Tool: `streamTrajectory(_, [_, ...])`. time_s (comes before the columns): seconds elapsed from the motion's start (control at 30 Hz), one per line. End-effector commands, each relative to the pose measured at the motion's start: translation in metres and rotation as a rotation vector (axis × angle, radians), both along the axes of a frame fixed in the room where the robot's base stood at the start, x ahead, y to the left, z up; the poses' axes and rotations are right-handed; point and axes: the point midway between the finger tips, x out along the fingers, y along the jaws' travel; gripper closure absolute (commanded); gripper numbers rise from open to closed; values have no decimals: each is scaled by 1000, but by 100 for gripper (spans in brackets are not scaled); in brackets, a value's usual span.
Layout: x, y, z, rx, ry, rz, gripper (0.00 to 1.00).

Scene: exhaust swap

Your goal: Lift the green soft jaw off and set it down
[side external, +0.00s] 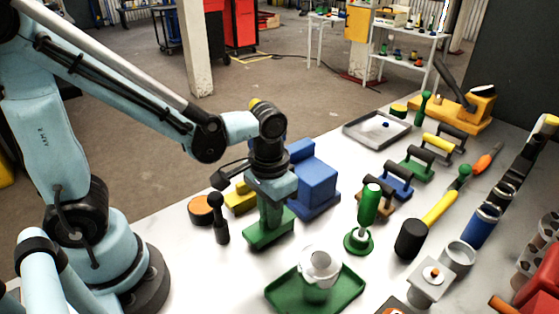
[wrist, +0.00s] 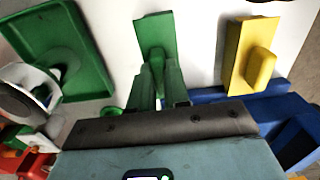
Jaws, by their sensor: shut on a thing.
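The green soft jaw (side external: 264,236) is a flat green plate with a raised block, near the middle of the white table in the side view. It also shows in the wrist view (wrist: 154,32), at the top centre. My gripper (side external: 271,212) points straight down over it. In the wrist view, the green fingers of my gripper (wrist: 159,82) are closed around the raised block. The plate looks level and low over the table; I cannot tell whether it touches the surface. The fingertips partly hide the block.
A blue stepped block (side external: 315,183) stands close behind the jaw, with a yellow jaw-like piece (side external: 240,196) to its left. A dark peg (side external: 219,222) is at left. A green tray (side external: 340,295) holding a white ring part lies in front. Several handled tools fill the right side.

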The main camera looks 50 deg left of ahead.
Motion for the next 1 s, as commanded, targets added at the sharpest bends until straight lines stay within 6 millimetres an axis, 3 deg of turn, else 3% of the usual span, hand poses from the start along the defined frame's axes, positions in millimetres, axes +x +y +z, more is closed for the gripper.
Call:
streamTrajectory(0.27, [0,0,-6,0,0,0,100])
streamTrajectory(0.3, [0,0,-6,0,0,0,79])
streamTrajectory(0.47, [0,0,-6,0,0,0,55])
streamTrajectory(0.8, [0,0,-5,0,0,0,54])
streamTrajectory(1.0, [0,0,9,0,0,0,54])
